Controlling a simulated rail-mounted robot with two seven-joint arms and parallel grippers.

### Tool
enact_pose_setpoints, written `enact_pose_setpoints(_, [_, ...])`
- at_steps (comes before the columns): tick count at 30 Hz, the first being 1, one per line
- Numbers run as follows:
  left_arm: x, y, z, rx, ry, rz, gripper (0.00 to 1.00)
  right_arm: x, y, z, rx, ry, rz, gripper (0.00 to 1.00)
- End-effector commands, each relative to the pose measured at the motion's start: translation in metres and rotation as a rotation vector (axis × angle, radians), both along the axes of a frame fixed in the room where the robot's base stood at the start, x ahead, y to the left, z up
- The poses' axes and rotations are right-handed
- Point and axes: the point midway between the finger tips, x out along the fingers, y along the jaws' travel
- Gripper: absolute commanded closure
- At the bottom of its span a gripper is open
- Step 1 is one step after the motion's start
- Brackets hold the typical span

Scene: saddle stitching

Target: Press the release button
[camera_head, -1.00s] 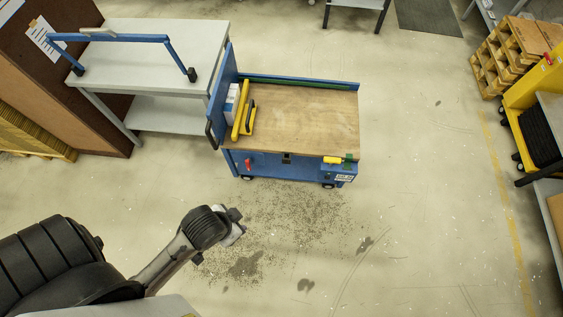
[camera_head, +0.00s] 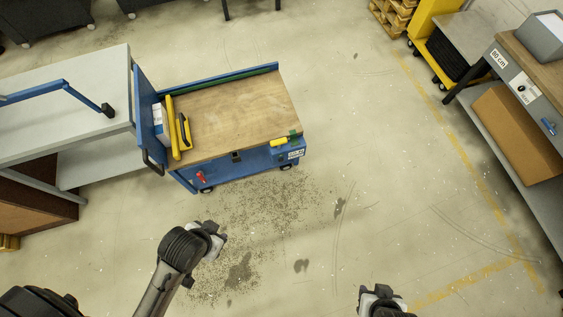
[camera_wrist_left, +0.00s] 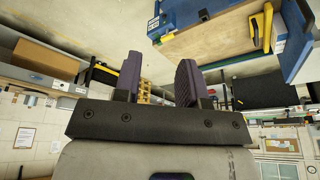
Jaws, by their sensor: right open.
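No part is clearly marked as a release button at this size. A blue cart (camera_head: 205,181) with a wooden top stands ahead, with a red lever (camera_head: 201,176) on its front left. A small green part (camera_head: 293,134) and a yellow part (camera_head: 279,142) sit at its front right corner. My left gripper (camera_head: 217,240) is over bare floor in front of the cart; the left wrist view shows its two dark fingers (camera_wrist_left: 160,82) apart with nothing between them. My right gripper (camera_head: 382,292) is open at the bottom edge, over the floor, touching nothing.
At right, a workbench (camera_head: 510,70) carries labels, a dark round part (camera_head: 522,88) and a blue handle (camera_head: 548,126). The floor between is clear.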

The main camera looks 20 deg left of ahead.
Motion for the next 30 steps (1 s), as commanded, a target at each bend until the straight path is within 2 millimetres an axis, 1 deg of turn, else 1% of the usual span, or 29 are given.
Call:
enact_pose_setpoints(1, [-0.0001,0.0004,-0.0001,0.001,0.000,-0.001,0.67,0.0002,0.0002,0.0001,0.001,0.000,-0.001,0.57])
enact_pose_setpoints(9, [-0.0003,0.0030,-0.0003,0.011,0.000,-0.007,0.93,0.0003,0.0021,0.0002,0.007,-0.001,-0.005,0.57])
enact_pose_setpoints(12, [-0.0002,0.0037,-0.0003,0.012,0.000,-0.009,1.00,0.0004,0.0027,0.0003,0.010,-0.001,-0.006,0.57])
enact_pose_setpoints(30, [-0.0002,0.0005,-0.0002,0.001,0.001,-0.001,1.00,0.0004,0.0021,0.0004,0.007,-0.001,-0.005,0.57])
